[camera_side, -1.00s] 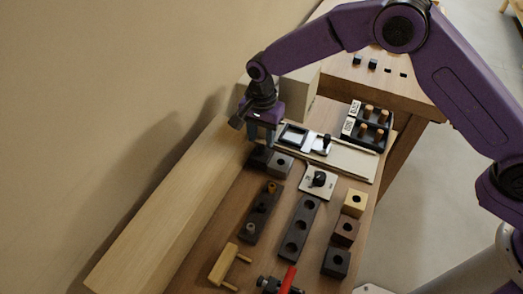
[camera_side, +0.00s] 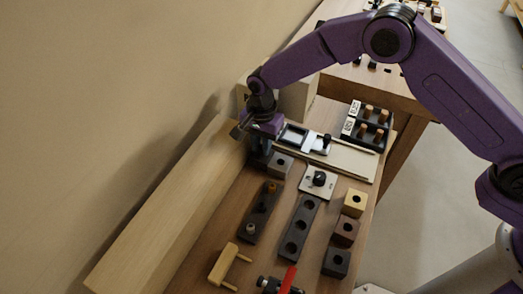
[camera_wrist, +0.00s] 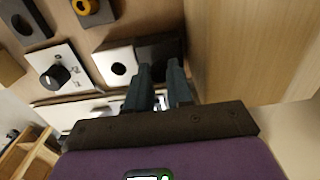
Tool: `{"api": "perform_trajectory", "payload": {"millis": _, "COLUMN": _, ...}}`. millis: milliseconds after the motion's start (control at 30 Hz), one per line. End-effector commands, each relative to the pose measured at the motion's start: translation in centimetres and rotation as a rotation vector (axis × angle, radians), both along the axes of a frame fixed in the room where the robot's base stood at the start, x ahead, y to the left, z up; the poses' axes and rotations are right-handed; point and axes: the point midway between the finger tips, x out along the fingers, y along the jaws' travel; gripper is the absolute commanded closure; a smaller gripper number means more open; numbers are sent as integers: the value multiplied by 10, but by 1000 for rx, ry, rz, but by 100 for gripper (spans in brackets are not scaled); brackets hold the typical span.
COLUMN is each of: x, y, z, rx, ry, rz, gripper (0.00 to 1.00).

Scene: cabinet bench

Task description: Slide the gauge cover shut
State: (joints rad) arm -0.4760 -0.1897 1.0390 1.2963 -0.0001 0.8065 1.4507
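The gauge (camera_side: 293,135) is a pale rail assembly with a framed window at its left end. Beside the window is a light sliding cover (camera_side: 314,143) with a dark upright knob (camera_side: 326,141). Bare pale track runs on to the right of the knob. My gripper (camera_side: 261,152) is low at the left end of the rail, away from the knob, with fingers pointing down. In the wrist view, the two fingers (camera_wrist: 159,68) stand apart with nothing visible between them. Part of the pale rail (camera_wrist: 75,112) shows there; my gripper hides the rest.
A long wooden beam (camera_side: 175,205) borders the left. A white plate with a black knob (camera_side: 319,180) lies in front. A black peg rack (camera_side: 366,128) stands behind right.

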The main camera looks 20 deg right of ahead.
Motion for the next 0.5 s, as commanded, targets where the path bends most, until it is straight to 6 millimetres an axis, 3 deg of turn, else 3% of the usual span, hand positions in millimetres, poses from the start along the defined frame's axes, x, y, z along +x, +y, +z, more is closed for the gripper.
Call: {"api": "perform_trajectory", "payload": {"millis": 500, "x": -14, "y": -14, "z": 0, "rx": -1, "ry": 1, "rz": 0, "gripper": 94}}
